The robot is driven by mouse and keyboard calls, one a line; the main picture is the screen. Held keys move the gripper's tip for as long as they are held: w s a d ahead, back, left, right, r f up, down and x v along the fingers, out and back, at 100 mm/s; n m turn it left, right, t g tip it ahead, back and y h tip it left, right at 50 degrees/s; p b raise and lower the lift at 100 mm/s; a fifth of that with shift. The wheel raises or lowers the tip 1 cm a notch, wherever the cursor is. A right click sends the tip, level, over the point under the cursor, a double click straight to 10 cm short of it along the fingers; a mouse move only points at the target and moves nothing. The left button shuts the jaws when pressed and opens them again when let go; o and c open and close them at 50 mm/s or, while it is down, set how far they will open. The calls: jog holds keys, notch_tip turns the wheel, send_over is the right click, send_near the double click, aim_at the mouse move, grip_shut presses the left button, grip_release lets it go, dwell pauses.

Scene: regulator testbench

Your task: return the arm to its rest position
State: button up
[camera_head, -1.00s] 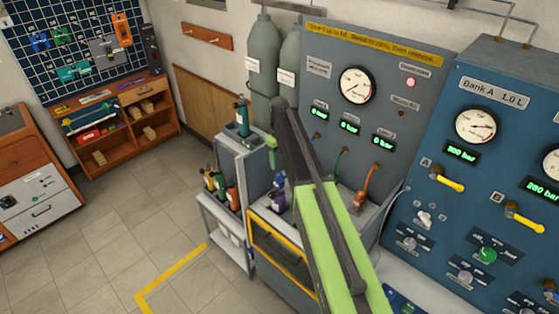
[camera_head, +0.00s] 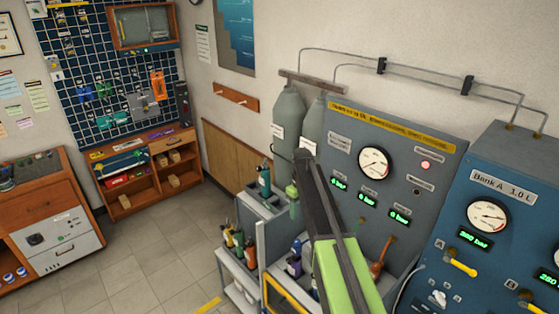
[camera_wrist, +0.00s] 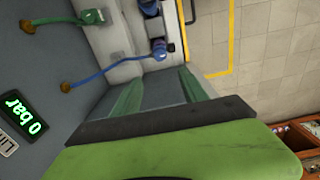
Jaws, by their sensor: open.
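My arm, green and black, reaches up the middle of the head view in front of the grey test panel (camera_head: 425,160). Its black forearm hides part of the panel's left side. My gripper (camera_wrist: 160,92) shows in the wrist view with two green fingers apart and nothing between them. Past the fingers are a grey bench surface, a blue hose (camera_wrist: 105,69) and a green hose fitting (camera_wrist: 92,17). In the head view the gripper end is small and partly hidden behind the forearm, near the grey cylinders (camera_head: 288,120).
A blue Bank A panel (camera_head: 500,235) stands at the right. A wooden shelf (camera_head: 150,170) and a drawer cabinet (camera_head: 60,235) are at the left. The tiled floor (camera_head: 150,260) between is clear.

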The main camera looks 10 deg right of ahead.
jog(key=s+f+m+b, duration=0.7)
jog(key=s+f+b, duration=1.5)
jog(key=s, duration=0.5)
jog(key=shift+a+f, duration=0.15)
jog(key=shift+f, duration=0.05)
